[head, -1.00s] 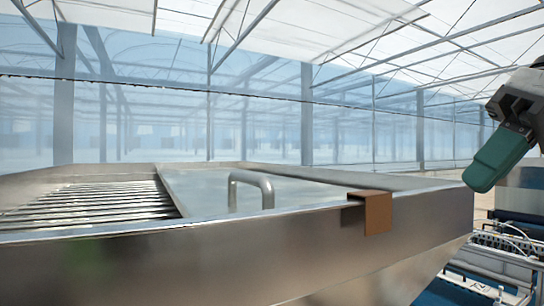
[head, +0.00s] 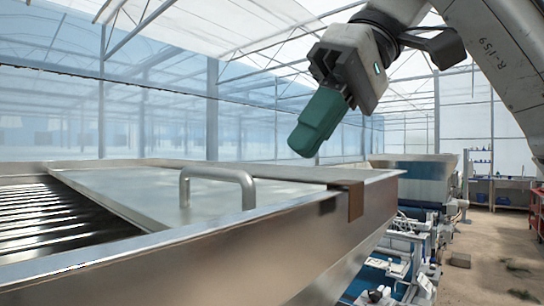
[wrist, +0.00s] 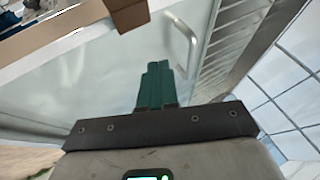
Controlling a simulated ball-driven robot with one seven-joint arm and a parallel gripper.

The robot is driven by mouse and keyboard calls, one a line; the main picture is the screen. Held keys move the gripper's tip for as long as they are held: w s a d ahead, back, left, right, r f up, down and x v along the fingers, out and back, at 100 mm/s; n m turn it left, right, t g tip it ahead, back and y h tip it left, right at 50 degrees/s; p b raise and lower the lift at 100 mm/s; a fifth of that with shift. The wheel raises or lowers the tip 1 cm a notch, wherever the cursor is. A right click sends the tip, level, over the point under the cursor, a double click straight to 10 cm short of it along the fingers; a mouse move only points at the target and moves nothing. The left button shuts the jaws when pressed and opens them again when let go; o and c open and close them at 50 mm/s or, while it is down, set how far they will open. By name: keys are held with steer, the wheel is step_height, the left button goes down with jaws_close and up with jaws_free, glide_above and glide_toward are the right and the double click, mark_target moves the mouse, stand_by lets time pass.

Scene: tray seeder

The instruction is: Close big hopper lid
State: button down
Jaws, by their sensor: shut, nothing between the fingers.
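The big hopper (head: 250,245) is a large metal bin in the foreground of the head view. Its flat metal lid (head: 120,187) covers the right part of the opening, and slats show uncovered at the left. A U-shaped handle (head: 217,177) stands on the lid near the front rim; the handle also shows in the wrist view (wrist: 181,42). My gripper (head: 300,148), with green fingers, is above the right side of the hopper, beyond the handle, shut and empty. In the wrist view the green fingertips (wrist: 155,68) point over the lid, apart from the handle.
A brown bracket (head: 350,198) hangs over the hopper's front rim, right of the handle. Bare slats (head: 40,225) lie in the hopper's left part. Blue and white machinery (head: 425,185) stands behind at the right, beside open floor (head: 490,250).

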steer(key=shift+s+a+f+p, duration=0.2)
steer(key=shift+s+a+f, duration=0.25)
steer(key=shift+a, duration=0.2)
steer(key=shift+s+a+f+p, duration=0.15)
steer(key=shift+s+a+f, duration=0.3)
steer(key=shift+a, duration=0.2)
steer(key=shift+s+a+f+p, duration=0.2)
steer(key=shift+s+a+f, duration=0.15)
steer(key=shift+s+a, duration=0.25)
steer(key=shift+a, duration=0.1)
